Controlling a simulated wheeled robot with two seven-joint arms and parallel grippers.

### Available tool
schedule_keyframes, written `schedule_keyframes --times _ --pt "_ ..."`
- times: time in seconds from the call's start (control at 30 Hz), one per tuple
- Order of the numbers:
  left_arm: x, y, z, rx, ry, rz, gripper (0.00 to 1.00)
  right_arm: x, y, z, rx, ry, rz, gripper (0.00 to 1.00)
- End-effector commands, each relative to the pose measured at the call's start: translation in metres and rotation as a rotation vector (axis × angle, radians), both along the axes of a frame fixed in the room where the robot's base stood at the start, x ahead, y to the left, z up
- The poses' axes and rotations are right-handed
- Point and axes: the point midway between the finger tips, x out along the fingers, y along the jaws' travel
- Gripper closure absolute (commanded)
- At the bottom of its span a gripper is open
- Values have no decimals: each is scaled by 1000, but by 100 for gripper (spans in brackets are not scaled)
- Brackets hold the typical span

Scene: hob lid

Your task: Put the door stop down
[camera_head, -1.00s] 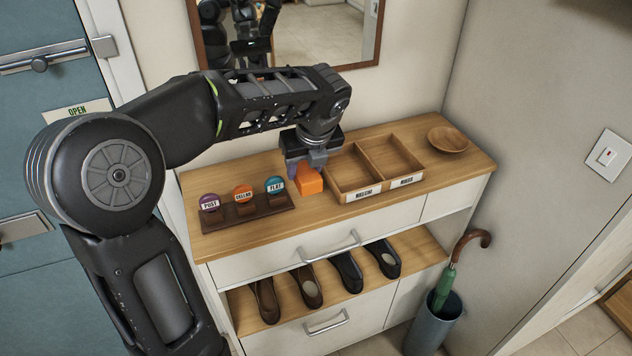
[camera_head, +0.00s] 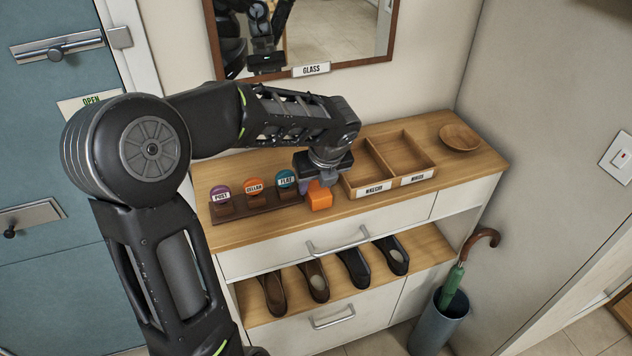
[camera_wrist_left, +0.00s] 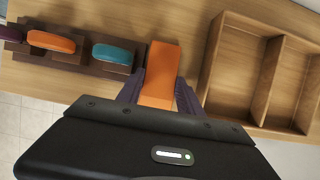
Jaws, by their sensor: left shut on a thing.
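The door stop is an orange block (camera_head: 319,196) at the front part of the cabinet top, between the tag rack and the divided tray. My left gripper (camera_head: 312,188) points down and is shut on it. In the left wrist view the orange door stop (camera_wrist_left: 160,75) sits between the two dark fingers (camera_wrist_left: 160,97). I cannot tell whether its underside touches the wood. My right gripper is not in view.
A dark rack (camera_head: 245,206) with tags marked POST, CELLAR and FLAT stands to the left. A two-part wooden tray (camera_head: 388,184) is close on the right, with a wooden bowl (camera_head: 460,137) beyond. Bare cabinet top (camera_head: 240,233) runs along the front.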

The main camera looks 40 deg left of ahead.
Motion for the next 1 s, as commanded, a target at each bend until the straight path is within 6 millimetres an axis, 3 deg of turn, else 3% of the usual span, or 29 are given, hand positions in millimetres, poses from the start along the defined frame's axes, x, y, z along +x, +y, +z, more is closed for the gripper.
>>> schedule_keyframes --times 0.17,0.2,0.3,0.67,0.87,1.0 --pt "0 0 -2 0 0 0 99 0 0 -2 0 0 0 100" --pt "0 0 -2 0 0 0 55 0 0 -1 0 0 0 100" --pt "0 0 -2 0 0 0 48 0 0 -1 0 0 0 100" --pt "0 -1 4 0 -1 0 48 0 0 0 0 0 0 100" --pt "-5 -9 28 2 -5 -1 48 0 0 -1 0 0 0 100" --pt "-11 -18 55 1 -7 -2 48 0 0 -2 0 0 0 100"
